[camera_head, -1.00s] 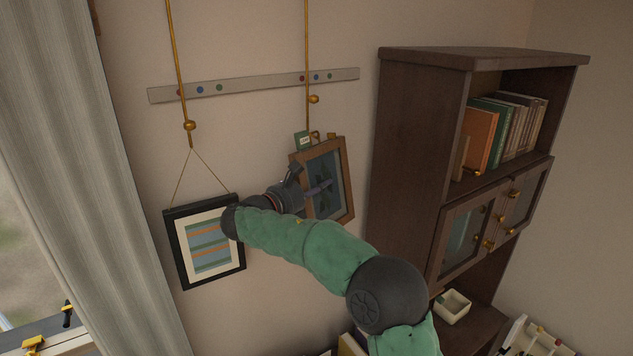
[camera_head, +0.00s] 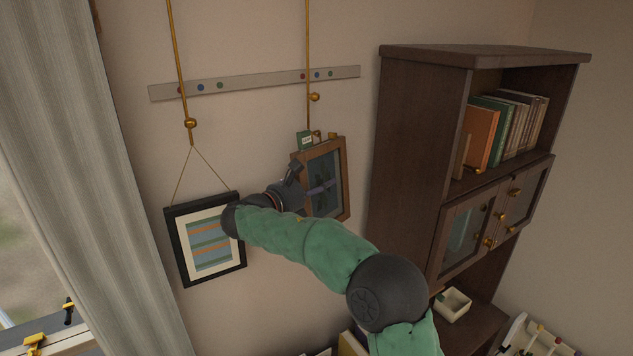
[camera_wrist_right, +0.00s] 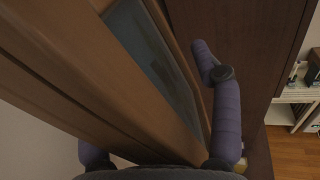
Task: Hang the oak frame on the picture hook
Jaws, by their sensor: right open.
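The oak frame (camera_head: 343,168) is against the wall at the lower end of the right brass rod (camera_head: 307,55), tilted slightly. My right gripper (camera_head: 306,182) is open at the frame's left side. In the right wrist view the oak frame (camera_wrist_right: 160,85) passes between its spread fingers, the right finger (camera_wrist_right: 222,100) in front of the frame's face. My left gripper is not in view.
A black frame (camera_head: 174,245) hangs by a cord from the left brass rod (camera_head: 178,70), close to my right wrist. A grey strip with coloured dots (camera_head: 255,83) runs behind the rods. A dark bookcase (camera_head: 415,140) stands right of the oak frame. A curtain (camera_head: 70,150) hangs at left.

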